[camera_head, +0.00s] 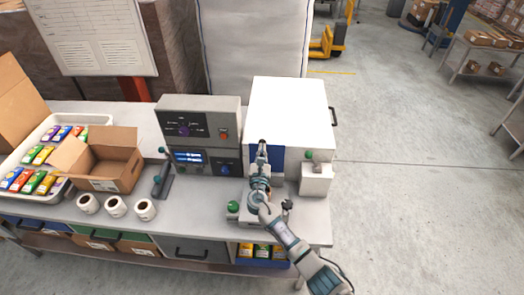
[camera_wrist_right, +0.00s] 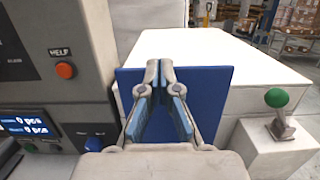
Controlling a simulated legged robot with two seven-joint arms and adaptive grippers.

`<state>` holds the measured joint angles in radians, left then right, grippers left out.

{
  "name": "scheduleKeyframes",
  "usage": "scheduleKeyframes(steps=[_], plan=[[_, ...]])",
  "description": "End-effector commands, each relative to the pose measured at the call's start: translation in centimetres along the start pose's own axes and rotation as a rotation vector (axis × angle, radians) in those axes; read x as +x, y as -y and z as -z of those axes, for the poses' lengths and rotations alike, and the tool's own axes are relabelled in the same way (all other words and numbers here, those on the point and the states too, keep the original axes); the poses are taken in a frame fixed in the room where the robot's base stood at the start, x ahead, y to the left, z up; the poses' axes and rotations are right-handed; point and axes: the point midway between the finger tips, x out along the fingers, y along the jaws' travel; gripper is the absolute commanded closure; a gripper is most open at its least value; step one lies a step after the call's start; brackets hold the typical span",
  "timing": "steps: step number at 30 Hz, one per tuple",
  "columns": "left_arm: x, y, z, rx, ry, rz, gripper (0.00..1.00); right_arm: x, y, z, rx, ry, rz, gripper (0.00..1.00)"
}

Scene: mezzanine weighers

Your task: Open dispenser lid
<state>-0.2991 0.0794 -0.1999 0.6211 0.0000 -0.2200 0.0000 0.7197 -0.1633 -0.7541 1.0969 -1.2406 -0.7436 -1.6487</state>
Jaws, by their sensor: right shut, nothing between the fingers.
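The dispenser is a large white box (camera_head: 290,105) standing at the right part of the bench, with a closed, flat white top and a dark handle on its right side. In the wrist view its white top (camera_wrist_right: 215,55) stretches away behind a blue front panel (camera_wrist_right: 210,85). My right gripper (camera_head: 262,145) is shut and empty, its fingertips in front of the blue panel near its upper edge. I cannot tell whether they touch it. The fingers (camera_wrist_right: 160,70) cover the middle of the panel in the wrist view. My left gripper is out of view.
A grey control unit (camera_head: 198,135) with a lit display stands left of the dispenser. A green-knobbed lever (camera_wrist_right: 278,100) sits on a white block at its right front.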

Motion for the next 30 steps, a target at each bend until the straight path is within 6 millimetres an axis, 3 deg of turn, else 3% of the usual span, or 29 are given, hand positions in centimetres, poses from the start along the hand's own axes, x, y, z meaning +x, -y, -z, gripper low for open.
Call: scheduleKeyframes(steps=[10, 21, 30], plan=[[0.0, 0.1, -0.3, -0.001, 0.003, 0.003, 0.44, -1.0, 0.1, 0.1, 0.001, -0.001, 0.001, 1.00], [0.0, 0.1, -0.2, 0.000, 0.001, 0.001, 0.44, -8.7, -0.2, 0.2, 0.000, -0.002, -0.001, 1.00], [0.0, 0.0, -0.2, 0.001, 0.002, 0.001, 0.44, -11.8, -0.2, 0.3, -0.001, -0.003, 0.000, 1.00]])
